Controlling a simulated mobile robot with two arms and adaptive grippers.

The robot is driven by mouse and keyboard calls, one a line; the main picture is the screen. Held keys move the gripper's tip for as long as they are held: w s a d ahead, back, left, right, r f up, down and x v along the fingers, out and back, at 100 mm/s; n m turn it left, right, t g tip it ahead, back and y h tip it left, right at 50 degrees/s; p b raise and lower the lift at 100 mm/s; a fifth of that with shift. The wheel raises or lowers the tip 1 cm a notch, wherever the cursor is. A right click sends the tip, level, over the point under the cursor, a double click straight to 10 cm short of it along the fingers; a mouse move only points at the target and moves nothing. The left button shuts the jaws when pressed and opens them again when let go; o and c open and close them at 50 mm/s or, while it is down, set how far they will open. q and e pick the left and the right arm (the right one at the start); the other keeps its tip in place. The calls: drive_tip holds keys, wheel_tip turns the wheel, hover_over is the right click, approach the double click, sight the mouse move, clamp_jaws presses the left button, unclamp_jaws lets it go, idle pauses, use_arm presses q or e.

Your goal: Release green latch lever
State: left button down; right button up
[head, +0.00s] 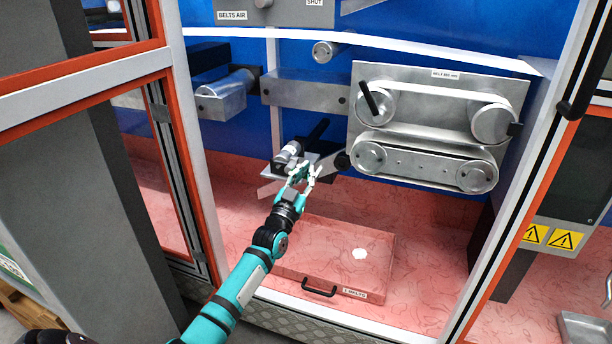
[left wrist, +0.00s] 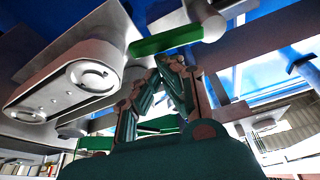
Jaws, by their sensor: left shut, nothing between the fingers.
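In the left wrist view a green lever bar (left wrist: 166,40) runs across just beyond the fingertips of my left gripper (left wrist: 171,64), joined to a grey metal part at its right end. The fingers are shut and empty, just under the bar; whether they touch it I cannot tell. In the head view my left gripper (head: 303,174) is in front of a small metal bracket with a round grey part (head: 288,151), left of the belt unit. I cannot make out the green lever there. My right gripper is not in view.
The belt unit (head: 438,85) with its pulleys and black handle is close on the right.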

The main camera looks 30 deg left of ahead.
use_arm(q)
drive_tip(key=shift+d+f+m+h, duration=0.1)
drive_tip(key=shift+f+m+h, duration=0.45)
drive_tip(key=shift+m, duration=0.55)
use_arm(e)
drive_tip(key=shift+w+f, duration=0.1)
use_arm(q)
drive_tip(key=a+f+m+g+h+p, duration=0.3)
drive_tip(key=f+m, duration=0.3)
drive_tip(key=m, duration=1.1)
drive_tip(key=shift+s+a+f+g+h, duration=0.3)
drive_tip(key=shift+s+h, duration=0.15)
drive_tip(key=shift+h, duration=0.3)
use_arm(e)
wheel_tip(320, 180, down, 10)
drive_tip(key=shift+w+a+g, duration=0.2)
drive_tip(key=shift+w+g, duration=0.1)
